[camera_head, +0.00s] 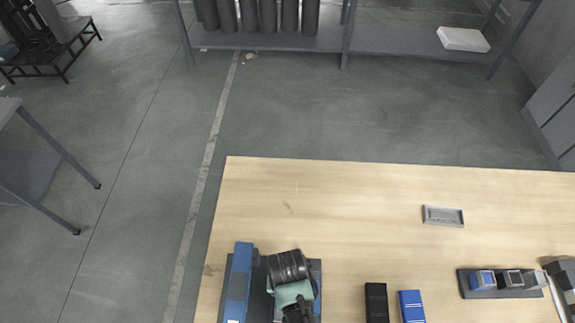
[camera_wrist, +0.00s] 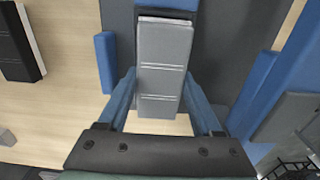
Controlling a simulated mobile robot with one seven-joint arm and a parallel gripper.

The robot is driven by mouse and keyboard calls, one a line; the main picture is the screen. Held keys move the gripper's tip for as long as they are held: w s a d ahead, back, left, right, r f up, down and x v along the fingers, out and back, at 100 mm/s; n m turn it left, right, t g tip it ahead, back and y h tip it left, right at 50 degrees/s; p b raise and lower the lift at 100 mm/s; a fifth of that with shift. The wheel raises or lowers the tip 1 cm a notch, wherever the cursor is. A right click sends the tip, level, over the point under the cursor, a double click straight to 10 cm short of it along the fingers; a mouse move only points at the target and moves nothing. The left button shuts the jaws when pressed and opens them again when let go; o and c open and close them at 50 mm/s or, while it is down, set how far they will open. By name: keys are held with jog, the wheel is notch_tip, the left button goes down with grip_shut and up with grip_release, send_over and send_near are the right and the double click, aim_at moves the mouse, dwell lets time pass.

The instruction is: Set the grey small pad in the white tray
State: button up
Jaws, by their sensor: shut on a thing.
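My gripper (camera_wrist: 161,98) has blue fingers on both sides of a grey pad (camera_wrist: 165,65) in the wrist view and is shut on it. The pad is a long flat block with thin pale lines across its face. In the head view my gripper is seen from above at the lower left of the table, and the pad cannot be made out there. A small pale grey shallow tray (camera_head: 443,216) lies on the table right of centre, well apart from my gripper. It looks empty, and I cannot tell whether it is the white tray.
A blue upright piece (camera_head: 238,283) stands just left of my gripper. A black box (camera_head: 376,302) and a blue box (camera_head: 411,306) stand at the front. A dark holder (camera_head: 472,291) with several small blocks is at the right. The wooden table (camera_head: 330,195) is clear towards the back.

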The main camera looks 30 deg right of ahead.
jog(key=o, duration=1.5)
jog(key=shift+c, duration=0.2)
jog(key=shift+r, duration=0.1)
notch_tip(320, 180, up, 7)
jog(key=p, duration=0.8)
jog(key=shift+r, duration=0.15)
